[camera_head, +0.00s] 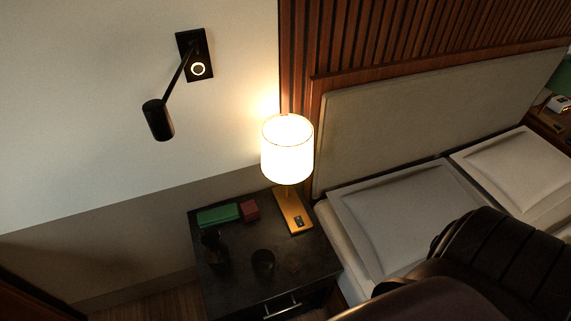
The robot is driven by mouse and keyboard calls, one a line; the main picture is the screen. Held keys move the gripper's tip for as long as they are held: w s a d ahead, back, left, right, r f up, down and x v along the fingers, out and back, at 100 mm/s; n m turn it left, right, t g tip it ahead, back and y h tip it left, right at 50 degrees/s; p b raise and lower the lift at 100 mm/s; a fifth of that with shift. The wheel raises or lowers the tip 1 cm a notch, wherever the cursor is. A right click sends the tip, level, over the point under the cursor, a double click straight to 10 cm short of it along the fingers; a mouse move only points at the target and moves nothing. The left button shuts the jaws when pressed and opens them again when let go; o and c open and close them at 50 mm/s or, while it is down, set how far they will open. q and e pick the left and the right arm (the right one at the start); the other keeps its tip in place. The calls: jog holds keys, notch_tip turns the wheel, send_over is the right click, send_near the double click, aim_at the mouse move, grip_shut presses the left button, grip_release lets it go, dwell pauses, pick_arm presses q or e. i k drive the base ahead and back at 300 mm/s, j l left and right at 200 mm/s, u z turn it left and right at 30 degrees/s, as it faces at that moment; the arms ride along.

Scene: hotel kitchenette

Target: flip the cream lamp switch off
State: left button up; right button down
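The cream lamp (287,150) is lit and stands upright at the back right of the dark nightstand (238,285). Its shade glows, and its base is a gold-brown plate (288,206). A small dark switch (299,221) sits near the front end of the base; its rocker position is too small to tell. Neither of my grippers shows in the head view.
A green box (218,215), a red box (250,210), a dark bottle-like object (213,248) and a dark cup (263,262) stand on the nightstand. A black wall lamp (158,119) hangs at upper left. The bed (385,225) borders the right side.

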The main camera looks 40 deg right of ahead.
aim_at(299, 222)
jog(key=z, duration=1.25)
